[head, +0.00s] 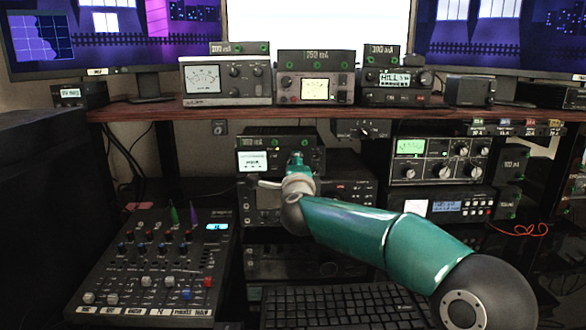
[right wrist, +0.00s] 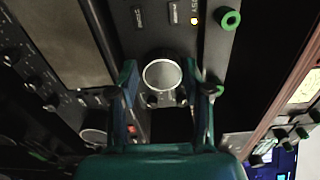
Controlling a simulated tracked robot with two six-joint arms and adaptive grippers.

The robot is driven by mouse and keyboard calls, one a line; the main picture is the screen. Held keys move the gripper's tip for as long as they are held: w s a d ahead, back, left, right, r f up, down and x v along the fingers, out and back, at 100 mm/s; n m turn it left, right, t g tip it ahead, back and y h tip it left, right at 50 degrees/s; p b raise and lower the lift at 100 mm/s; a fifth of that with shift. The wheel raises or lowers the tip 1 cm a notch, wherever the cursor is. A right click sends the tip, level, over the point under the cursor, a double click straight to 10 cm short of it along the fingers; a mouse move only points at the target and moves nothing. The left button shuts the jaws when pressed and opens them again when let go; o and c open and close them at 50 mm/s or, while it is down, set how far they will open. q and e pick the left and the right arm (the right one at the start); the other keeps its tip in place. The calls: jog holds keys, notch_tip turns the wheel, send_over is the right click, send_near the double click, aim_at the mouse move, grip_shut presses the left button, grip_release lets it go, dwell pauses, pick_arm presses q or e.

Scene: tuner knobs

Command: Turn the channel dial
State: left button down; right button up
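In the right wrist view a round knob with a pale, shiny face (right wrist: 162,75) sits on a dark panel; it may be the channel dial, but I see no label naming it. My right gripper (right wrist: 170,85) is open, with its fingers on either side of this knob and a visible gap to each. In the head view my right arm comes in from the right and my right gripper (head: 298,163) is at the front of a dark unit with a white meter (head: 280,142) under the shelf. The arm hides part of the panels there. My left gripper is not in view.
Several metered units stand on the wooden shelf (head: 230,112) above. A mixer (head: 150,262) is at the left and a keyboard (head: 335,305) below the arm. More radio units (head: 440,160) are to the right.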

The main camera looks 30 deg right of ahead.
dwell(0.3)
jog(key=v, duration=1.2)
jog(key=shift+f, duration=0.2)
jog(key=shift+w, duration=0.1)
dwell(1.2)
